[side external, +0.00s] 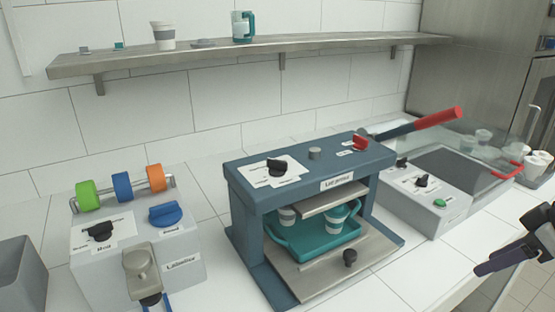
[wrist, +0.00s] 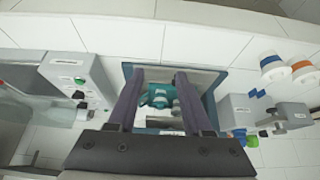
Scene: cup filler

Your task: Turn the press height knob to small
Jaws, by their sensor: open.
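The blue-grey lid press (side external: 240,172) stands mid-counter in the side external view. A black knob (side external: 277,167) sits on a white label plate on its top, at the left; the plate's print is too small to read. I cannot tell from the labels which one sets press height. My gripper (side external: 497,259) is at the right edge, well apart from the press, open and empty. The wrist view shows its two dark fingers (wrist: 160,75) spread, with the press frame (wrist: 127,70) beyond them.
A teal tray (side external: 318,242) with cups is inside the press. A red-handled lever (side external: 432,119) sticks out behind it to the right. A grey labelling machine (side external: 190,249) stands left, a grey sealer (side external: 430,205) right. A shelf (side external: 230,49) hangs above.

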